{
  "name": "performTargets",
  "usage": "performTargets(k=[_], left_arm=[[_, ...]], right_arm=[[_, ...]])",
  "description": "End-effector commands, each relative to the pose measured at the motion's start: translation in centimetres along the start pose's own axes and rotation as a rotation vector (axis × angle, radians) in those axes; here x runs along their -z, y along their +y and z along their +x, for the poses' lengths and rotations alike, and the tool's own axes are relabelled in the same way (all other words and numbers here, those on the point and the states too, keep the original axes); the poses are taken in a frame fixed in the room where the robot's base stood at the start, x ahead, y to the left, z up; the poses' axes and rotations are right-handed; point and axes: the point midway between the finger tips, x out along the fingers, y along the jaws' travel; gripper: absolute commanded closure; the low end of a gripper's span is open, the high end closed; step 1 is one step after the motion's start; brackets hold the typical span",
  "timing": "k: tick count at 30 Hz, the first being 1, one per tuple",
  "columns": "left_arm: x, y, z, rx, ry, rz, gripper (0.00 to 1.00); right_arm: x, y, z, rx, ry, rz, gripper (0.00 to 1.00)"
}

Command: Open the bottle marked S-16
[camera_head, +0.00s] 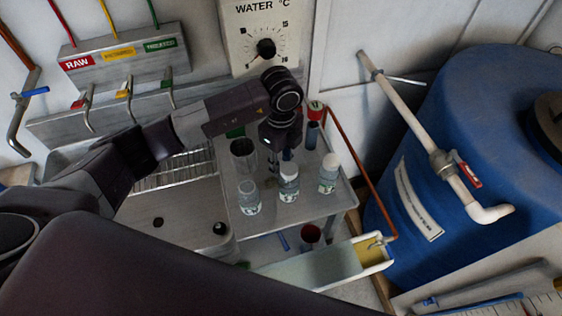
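The label markings are too small to read, so I cannot tell which is S-16. My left gripper (283,151) points down just behind the middle bottle. Its dark fingers are small and overlap dark things behind, so its opening is unclear. My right gripper is not in view.
A copper pipe (350,155) runs along the bench's right edge. A blue tank (475,140) fills the right.

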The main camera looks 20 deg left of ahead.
Motion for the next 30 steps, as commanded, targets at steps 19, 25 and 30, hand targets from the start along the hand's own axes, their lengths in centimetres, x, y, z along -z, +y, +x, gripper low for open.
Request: performTargets(k=[19,25,30], left_arm=[[0.0,-0.1,-1.0,0.004,0.000,0.000,0.56],[0.0,-0.2,-5.0,0.007,-0.001,0.001,0.56],[0.0,-0.2,-8.7,0.006,0.000,0.001,0.56]], right_arm=[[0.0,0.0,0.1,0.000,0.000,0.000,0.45],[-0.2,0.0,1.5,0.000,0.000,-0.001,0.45],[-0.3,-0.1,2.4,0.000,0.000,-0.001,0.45]])
